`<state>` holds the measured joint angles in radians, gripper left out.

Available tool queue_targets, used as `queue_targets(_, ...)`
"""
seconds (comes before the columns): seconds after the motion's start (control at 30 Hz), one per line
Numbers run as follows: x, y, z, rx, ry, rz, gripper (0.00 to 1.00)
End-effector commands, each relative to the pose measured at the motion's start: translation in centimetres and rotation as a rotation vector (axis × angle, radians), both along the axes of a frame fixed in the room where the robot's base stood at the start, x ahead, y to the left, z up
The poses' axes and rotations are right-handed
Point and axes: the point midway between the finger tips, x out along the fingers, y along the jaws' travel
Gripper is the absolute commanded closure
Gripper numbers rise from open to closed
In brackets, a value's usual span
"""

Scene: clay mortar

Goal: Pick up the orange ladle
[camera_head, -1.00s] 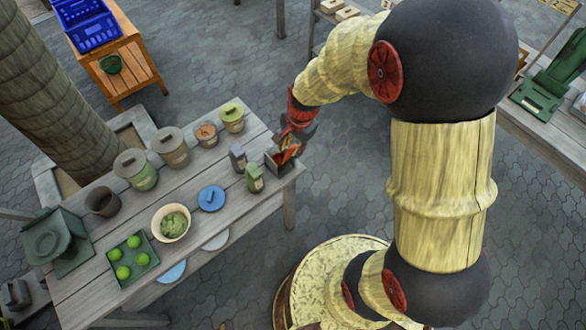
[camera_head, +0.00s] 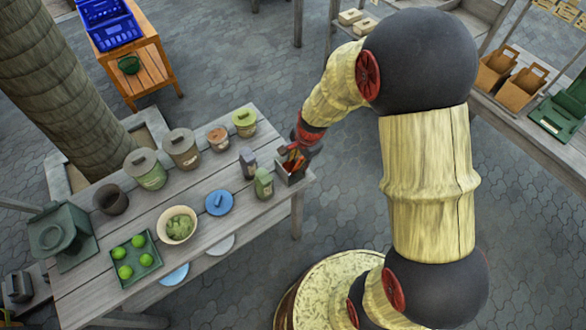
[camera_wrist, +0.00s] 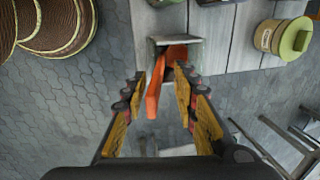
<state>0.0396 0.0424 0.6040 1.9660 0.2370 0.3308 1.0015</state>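The orange ladle (camera_wrist: 154,92) stands in a small grey box-shaped holder (camera_wrist: 187,49) at the end of the table. In the wrist view its orange handle sticks out of the holder toward me, between the fingertips. My gripper (camera_wrist: 162,82) is open, with a finger on each side of the handle and a gap visible around it. In the head view my gripper (camera_head: 303,146) is just above the holder (camera_head: 291,177), and mostly covers the orange and red pieces in it. The ladle's bowl is not clear.
Two small bottles, one grey (camera_head: 248,163) and one green (camera_head: 263,184), stand close left of the holder. Lidded pots (camera_head: 244,123), a blue lid (camera_head: 219,203), a bowl of greens (camera_head: 176,225) and a tray of green fruit (camera_head: 135,260) are farther left.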

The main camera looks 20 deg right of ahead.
Motion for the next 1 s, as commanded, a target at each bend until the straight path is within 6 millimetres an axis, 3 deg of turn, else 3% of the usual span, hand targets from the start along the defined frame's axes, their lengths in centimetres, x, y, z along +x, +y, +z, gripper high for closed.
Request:
queue_targets(0.23,0.14,0.03,-0.19,-0.001,-0.002,0.001,0.71)
queue_targets(0.73,0.12,0.03,-0.21,-0.001,-0.001,0.001,1.00)
queue_targets(1.0,0.04,0.02,-0.27,0.000,0.000,0.001,1.00)
